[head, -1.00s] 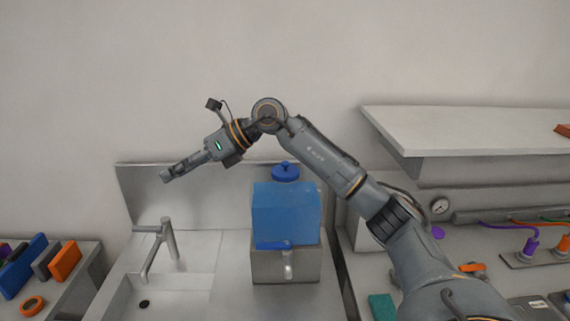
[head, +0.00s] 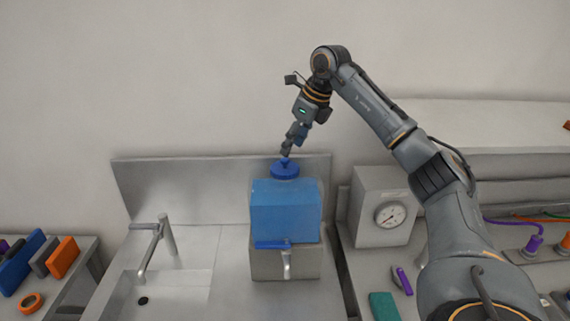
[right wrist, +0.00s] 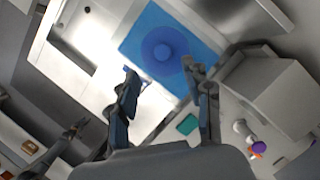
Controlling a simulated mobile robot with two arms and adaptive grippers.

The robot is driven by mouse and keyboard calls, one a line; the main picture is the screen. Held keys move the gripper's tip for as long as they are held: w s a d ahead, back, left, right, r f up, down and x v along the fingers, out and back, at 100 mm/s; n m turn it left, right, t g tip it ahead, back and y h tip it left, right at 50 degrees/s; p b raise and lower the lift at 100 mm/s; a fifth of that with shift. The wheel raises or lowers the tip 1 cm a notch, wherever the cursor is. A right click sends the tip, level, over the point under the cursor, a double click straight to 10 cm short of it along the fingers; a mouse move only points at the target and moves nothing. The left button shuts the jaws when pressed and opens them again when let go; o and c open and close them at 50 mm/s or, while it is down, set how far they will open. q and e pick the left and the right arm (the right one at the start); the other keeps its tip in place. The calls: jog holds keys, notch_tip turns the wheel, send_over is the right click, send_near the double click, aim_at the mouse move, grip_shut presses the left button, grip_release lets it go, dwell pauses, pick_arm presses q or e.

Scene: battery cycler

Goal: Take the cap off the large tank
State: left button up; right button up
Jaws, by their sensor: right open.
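The large tank (head: 285,212) is a blue box-shaped container on a grey stand, with a tap at its front. Its round blue cap (head: 285,171) with a small knob sits on top. In the right wrist view the tank (right wrist: 140,41) shows from above, with the cap (right wrist: 163,51) on it. My right gripper (head: 286,152) is just above the cap in the head view, pointing down at a tilt. In the right wrist view its two fingers (right wrist: 160,72) are apart with nothing between them, and the cap lies beyond the fingertips. My left gripper is not in the head view.
A sink with a tap (head: 166,235) is left of the tank. A box with a gauge (head: 391,215) stands to the right, below a shelf (head: 480,122). Orange and blue blocks (head: 62,257) lie at the far left. A steel backsplash (head: 200,190) is behind.

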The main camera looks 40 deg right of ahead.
aim_at(285, 159)
jog(key=shift+w+f+p, duration=0.2)
jog(key=shift+f+p, duration=0.2)
jog(key=shift+p, duration=0.1)
jog(key=p+x, duration=0.2)
jog(key=x, duration=0.1)
jog(key=shift+w+d+f, duration=0.1)
jog(key=shift+w+f, duration=0.1)
jog(key=shift+w, duration=0.2)
jog(key=shift+w+f, duration=0.2)
jog(key=shift+f, duration=0.3)
jog(key=shift+r, duration=0.1)
jog(key=c, duration=0.9)
